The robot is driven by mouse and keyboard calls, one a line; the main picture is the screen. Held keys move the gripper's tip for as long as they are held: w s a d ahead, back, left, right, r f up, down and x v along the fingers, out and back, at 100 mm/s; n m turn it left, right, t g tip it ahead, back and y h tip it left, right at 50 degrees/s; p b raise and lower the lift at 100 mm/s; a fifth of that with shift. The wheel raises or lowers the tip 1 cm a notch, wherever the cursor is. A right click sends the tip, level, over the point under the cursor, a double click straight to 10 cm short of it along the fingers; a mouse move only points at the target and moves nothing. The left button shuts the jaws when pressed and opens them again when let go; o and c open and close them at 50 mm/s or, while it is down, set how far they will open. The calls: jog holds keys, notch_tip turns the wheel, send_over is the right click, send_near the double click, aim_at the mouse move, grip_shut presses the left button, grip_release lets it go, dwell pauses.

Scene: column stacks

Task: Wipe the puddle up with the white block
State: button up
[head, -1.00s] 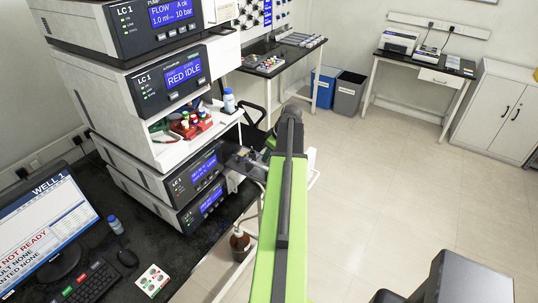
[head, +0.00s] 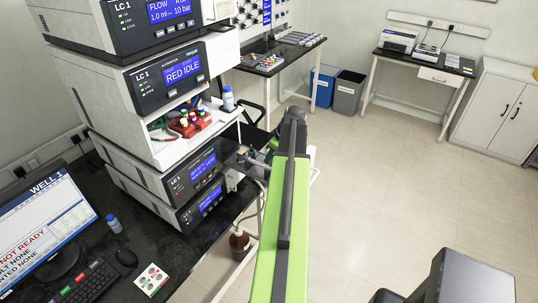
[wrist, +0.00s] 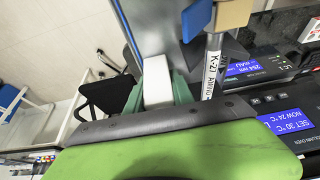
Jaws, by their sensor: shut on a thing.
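The white block (wrist: 157,88) shows in the wrist view between the grey-green jaws of my gripper (wrist: 158,72). My gripper is shut on it. In the head view my gripper (head: 245,160) is small and partly hidden by my arm, beside the right side of the lower instrument units. I cannot make out the block there. No puddle can be made out in either view; my arm and the instruments hide part of the bench.
A labelled column (wrist: 211,68) stands close to the right of the block in the wrist view, with a blue part (wrist: 197,18) near its top. Lower instrument units (head: 199,185) are beside my gripper. A brown bottle (head: 239,240) stands below. Open floor (head: 400,190) lies to the right.

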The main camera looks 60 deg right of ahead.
jog(key=shift+s+f, duration=0.1)
jog(key=shift+s, duration=1.4)
jog(key=shift+w, duration=0.15)
jog(key=shift+w, duration=1)
jog(key=shift+w, duration=1.15)
jog(key=shift+s, duration=2.3)
jog(key=shift+w, duration=0.15)
